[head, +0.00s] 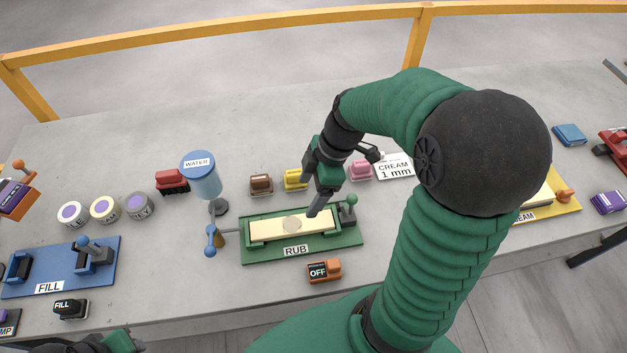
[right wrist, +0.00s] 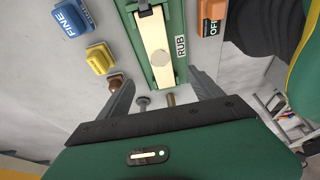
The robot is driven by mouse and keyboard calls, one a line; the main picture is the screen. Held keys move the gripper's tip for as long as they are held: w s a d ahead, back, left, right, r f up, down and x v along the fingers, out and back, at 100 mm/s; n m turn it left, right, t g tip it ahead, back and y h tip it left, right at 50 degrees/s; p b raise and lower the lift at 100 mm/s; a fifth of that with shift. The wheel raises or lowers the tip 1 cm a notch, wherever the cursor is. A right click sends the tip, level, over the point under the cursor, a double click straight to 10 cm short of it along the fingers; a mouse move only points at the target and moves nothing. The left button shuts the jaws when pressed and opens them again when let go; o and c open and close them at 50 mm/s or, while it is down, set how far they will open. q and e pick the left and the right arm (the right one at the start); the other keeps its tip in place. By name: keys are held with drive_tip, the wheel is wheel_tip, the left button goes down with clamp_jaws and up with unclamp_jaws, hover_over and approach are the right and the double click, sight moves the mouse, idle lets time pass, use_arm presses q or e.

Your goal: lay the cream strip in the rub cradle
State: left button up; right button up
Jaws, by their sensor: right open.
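The cream strip (head: 270,228) lies lengthwise in the green RUB cradle (head: 345,238), with a round greyish patch near its middle. In the right wrist view the strip (right wrist: 153,32) also lies along the cradle (right wrist: 176,22). My right gripper (head: 318,208) is over the right end of the cradle, its fingers pointing down. In the right wrist view the fingers (right wrist: 160,98) are spread with nothing between them, apart from the strip. A dark and green part of mine shows at the bottom left in the head view; its fingers cannot be made out.
A WATER tank (head: 203,178) stands behind the cradle's left end. An orange OFF switch (head: 323,271) sits in front. Brown (head: 261,184), yellow (head: 295,180) and pink (head: 360,169) blocks stand behind. A blue FILL fixture (head: 62,270) is at left.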

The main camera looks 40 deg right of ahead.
drive_tip(key=shift+v, duration=1.4)
